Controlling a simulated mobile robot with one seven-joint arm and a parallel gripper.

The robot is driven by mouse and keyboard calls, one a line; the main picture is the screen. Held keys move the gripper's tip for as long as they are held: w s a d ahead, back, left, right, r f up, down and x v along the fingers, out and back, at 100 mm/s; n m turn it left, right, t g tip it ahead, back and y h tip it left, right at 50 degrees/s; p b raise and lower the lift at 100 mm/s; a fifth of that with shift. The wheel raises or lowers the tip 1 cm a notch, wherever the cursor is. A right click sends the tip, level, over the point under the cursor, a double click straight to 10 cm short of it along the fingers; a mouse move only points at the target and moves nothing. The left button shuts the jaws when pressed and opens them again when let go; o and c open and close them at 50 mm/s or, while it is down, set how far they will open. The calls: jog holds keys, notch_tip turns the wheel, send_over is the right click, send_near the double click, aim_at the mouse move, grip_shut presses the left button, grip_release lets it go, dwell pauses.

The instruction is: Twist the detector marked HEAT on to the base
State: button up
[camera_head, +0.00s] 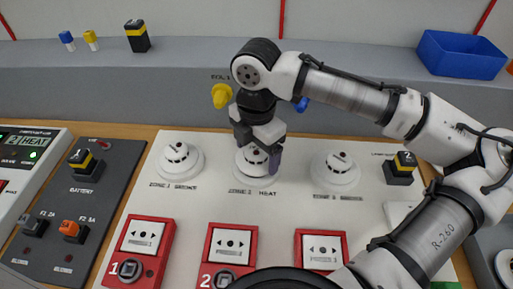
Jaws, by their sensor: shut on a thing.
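The white panel (203,215) carries three round white detector places in a row. In the middle one, labelled zone 2 HEAT, a white detector (251,158) sits at the base (243,180). My gripper (259,160) points down over it and is shut on this detector, with a dark finger at its right side. The detector looks level and at the base, but I cannot tell whether it is locked. My gripper hides its top and any marking on it.
White detectors stand at left (178,162) and right (336,172). Red call points (138,250) line the front. The grey ledge behind holds small coloured parts and a blue bin (461,54). My arm crosses the right side.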

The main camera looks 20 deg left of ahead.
jog(key=shift+f+b, duration=0.3)
jog(key=shift+f, duration=0.35)
jog(key=shift+r, duration=0.1)
dwell(0.4)
jog(key=shift+m+p, duration=0.5)
jog(key=shift+m, duration=0.6)
jog(key=shift+m+p, duration=0.3)
jog(key=shift+m, duration=0.7)
jog(key=shift+m+p, duration=0.3)
jog(key=shift+p, duration=0.05)
jog(key=shift+m+p, duration=0.3)
jog(key=shift+m, duration=0.5)
